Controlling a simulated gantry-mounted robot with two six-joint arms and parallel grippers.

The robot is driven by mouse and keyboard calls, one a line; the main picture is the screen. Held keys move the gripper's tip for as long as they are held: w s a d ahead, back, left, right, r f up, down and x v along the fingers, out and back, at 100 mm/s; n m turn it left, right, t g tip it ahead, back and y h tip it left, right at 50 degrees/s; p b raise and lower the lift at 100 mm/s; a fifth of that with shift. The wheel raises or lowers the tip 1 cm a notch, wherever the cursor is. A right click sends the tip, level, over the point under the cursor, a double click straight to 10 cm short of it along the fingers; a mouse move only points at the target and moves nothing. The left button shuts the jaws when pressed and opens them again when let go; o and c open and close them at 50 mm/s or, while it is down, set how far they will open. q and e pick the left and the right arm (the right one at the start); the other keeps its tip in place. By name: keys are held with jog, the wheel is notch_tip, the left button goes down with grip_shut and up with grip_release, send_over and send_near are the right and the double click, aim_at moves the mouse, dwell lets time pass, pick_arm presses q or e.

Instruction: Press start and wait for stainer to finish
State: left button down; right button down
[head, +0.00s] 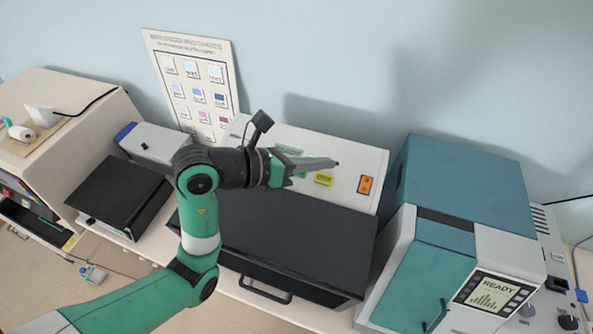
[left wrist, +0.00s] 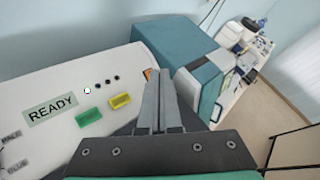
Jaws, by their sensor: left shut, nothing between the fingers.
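The stainer is a long white unit (head: 345,150) with a dark front lid (head: 285,235), which is closed. In the left wrist view its panel (left wrist: 75,70) has a display (left wrist: 50,109) reading READY, a green button (left wrist: 88,116), a yellow button (left wrist: 120,100) and a row of small dots, one lit white. The yellow button also shows in the head view (head: 323,179); the green one is largely hidden there by my gripper. My left gripper (head: 336,162) is shut and empty, above the panel, its tips pointing right past the buttons. My right gripper is not in view.
A teal and white machine (head: 460,185) with its own READY screen (head: 490,292) stands at the right. A dark box (head: 120,195) and a white box (head: 165,147) stand at the left. A chart (head: 192,85) leans on the wall behind.

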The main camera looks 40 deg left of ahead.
pick_arm(q)
jog(key=s+a+f+n+y, duration=0.2)
jog(key=a+f, duration=0.2)
jog(key=a, duration=0.3)
jog(key=shift+a+n+y+p, duration=0.3)
jog(key=shift+a+n+p, duration=0.05)
jog(key=shift+n+p, duration=0.05)
jog(key=f, duration=0.2)
jog(key=w+f, duration=0.1)
jog(key=f, duration=0.1)
jog(key=w+a+f+b, duration=0.1)
jog(key=f, duration=0.2)
jog(key=shift+w+f, duration=0.1)
jog(key=shift+w, duration=0.05)
jog(key=shift+w+a+f+b, duration=0.15)
jog(key=shift+w+f+b, duration=0.15)
jog(key=shift+f, duration=0.15)
dwell(1.2)
